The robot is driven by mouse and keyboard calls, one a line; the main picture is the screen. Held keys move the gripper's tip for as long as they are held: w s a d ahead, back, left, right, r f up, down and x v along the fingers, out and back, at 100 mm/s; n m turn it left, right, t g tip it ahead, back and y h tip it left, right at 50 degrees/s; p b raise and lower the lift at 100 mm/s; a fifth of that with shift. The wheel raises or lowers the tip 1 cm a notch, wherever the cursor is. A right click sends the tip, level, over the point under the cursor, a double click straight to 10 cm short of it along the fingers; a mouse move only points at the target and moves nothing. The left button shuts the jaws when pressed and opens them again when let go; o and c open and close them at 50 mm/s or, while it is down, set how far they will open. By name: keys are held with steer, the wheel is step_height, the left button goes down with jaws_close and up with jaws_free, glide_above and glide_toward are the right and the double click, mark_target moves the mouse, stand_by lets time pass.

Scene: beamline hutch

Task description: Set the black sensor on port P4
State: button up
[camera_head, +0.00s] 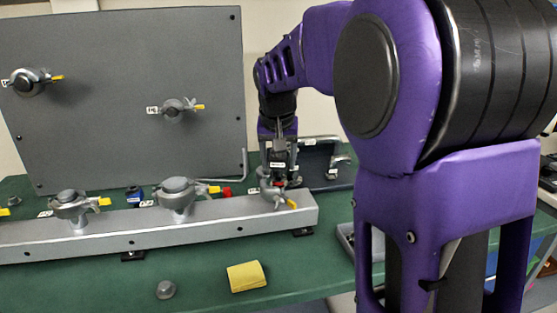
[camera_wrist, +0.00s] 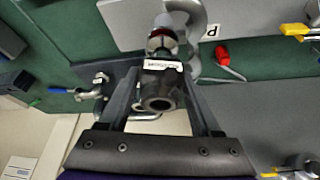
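My gripper (camera_wrist: 158,88) is shut on a black sensor (camera_wrist: 160,103) with a white label, its fingers on either side. In the wrist view, the sensor's far end shows a silver part and a red ring. In the head view, the gripper (camera_head: 278,160) points down above the right-end port (camera_head: 270,193) of the grey rail, which has a clamp with a yellow-tipped handle. The sensor's end overlaps this port in view; I cannot tell whether they touch. A port label (camera_wrist: 212,32) beside it shows a "P"; its number is not readable.
The grey rail (camera_head: 150,238) carries other clamped ports (camera_head: 70,205) (camera_head: 178,192). An upright grey panel (camera_head: 120,100) with two ports stands behind. A red item (camera_wrist: 222,52) lies on the green table. A yellow pad (camera_head: 246,276) and a small grey cap (camera_head: 166,289) lie in front.

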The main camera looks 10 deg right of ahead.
steer(key=shift+o, duration=1)
